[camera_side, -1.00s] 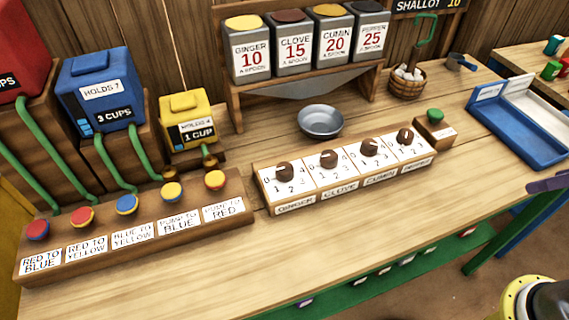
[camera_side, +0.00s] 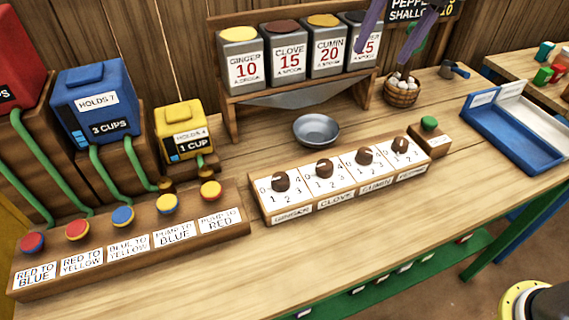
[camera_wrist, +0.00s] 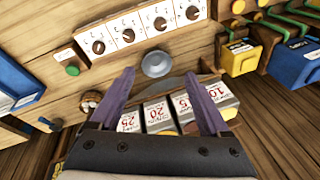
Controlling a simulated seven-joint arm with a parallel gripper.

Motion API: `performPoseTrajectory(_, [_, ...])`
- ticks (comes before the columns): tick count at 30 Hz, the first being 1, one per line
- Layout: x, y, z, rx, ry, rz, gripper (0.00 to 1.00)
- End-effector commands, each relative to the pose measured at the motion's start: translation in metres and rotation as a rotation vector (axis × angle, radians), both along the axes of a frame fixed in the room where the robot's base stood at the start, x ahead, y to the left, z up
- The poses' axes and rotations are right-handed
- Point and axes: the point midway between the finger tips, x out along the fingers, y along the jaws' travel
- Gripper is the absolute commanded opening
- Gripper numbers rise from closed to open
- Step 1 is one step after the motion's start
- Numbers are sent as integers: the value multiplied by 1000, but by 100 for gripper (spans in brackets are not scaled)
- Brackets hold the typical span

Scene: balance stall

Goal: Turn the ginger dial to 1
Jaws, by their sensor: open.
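The ginger dial (camera_side: 281,181) is a brown knob at the left end of the white dial panel, above its label, with numbers around it. In the wrist view the ginger dial (camera_wrist: 193,13) is the rightmost knob, near the top edge. I cannot tell which number its pointer marks. My gripper (camera_side: 381,55) has two purple fingers, spread and empty, in front of the pepper canister at the upper right of the side view. It also shows in the wrist view (camera_wrist: 158,75), fingers apart. It is well away from the ginger dial, touching no knob.
The clove (camera_side: 324,168), cumin (camera_side: 364,155) and pepper (camera_side: 400,146) dials stand in a row right of ginger. A green button (camera_side: 429,123) sits beyond them. A metal bowl (camera_side: 316,129) lies behind the panel. Pump buttons (camera_side: 167,203) stand left. The front tabletop is clear.

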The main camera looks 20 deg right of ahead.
Motion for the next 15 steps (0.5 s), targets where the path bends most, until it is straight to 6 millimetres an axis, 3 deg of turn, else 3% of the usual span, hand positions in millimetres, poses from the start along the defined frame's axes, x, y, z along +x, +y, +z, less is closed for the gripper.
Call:
performPoseTrajectory(3, [28, 48, -33, -12, 58, 43, 80])
performPoseTrajectory(9, [49, 113, -94, -45, 131, 130, 80])
performPoseTrajectory(15, [43, 143, -140, -83, 197, 183, 80])
